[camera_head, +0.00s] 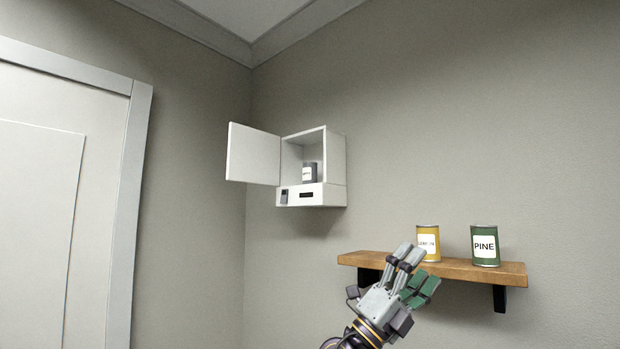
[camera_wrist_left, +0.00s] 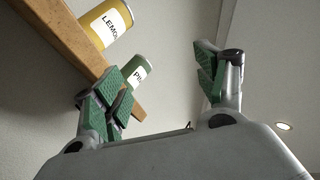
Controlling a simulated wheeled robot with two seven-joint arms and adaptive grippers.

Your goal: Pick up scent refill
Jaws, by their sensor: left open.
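A yellow can labelled LEMON (camera_head: 427,235) and a green can labelled PINE (camera_head: 485,246) stand upright on a wooden shelf (camera_head: 505,271). In the left wrist view the lemon can (camera_wrist_left: 106,22) is at the upper left and the pine can (camera_wrist_left: 138,71) is partly hidden behind a finger. A grey can (camera_head: 309,174) with a partly readable label stands inside the open white wall box (camera_head: 335,160). My left gripper (camera_head: 412,270) is open and empty, in front of the shelf and overlapping the lemon can's lower edge in the head view. My right gripper is not in view.
The white box's door (camera_head: 253,154) stands open to the left, and its lower front has a dark slot and a small panel. Black brackets (camera_head: 499,298) hold the shelf. A white door (camera_head: 40,200) is at the left. Bare wall lies between box and shelf.

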